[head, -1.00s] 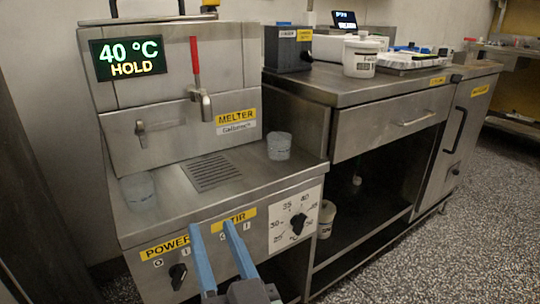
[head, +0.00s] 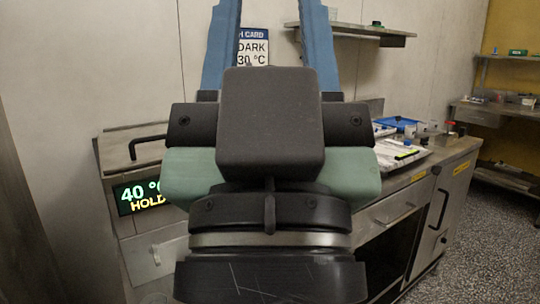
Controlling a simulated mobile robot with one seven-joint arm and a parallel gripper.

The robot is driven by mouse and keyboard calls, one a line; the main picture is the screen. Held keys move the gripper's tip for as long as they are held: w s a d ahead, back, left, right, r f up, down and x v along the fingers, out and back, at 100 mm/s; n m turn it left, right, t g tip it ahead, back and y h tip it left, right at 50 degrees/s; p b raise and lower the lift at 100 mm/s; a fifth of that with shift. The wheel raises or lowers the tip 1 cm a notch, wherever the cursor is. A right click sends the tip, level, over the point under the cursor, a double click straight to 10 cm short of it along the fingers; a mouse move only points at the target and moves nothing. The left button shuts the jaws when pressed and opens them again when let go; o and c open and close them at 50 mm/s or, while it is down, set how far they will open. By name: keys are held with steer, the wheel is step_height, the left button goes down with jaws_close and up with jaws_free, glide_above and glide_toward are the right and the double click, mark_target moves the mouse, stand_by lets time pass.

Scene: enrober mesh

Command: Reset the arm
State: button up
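My gripper (head: 268,10) is raised upright in the middle of the head view, large and close. Its two blue fingers are well apart, with nothing seen between them. The fingertips run to the top edge of the picture. My gripper's dark body and wrist hide much of the melter (head: 150,255) and the middle of the counter behind. The melter's display (head: 143,197) at the left reads 40 °C HOLD.
A wall card (head: 253,47) with DARK and 30 °C on it shows between the fingers. A wall shelf (head: 365,32) is at the upper right. The counter (head: 440,160) at the right holds trays and small items. Shelving (head: 490,115) stands at the far right beyond open floor.

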step_height(320, 180, up, 26)
steer(key=p, duration=2.3)
steer(key=shift+p, duration=0.35)
steer(key=shift+o, duration=0.4)
steer(key=shift+r, duration=0.2)
steer(key=shift+w+f, duration=0.1)
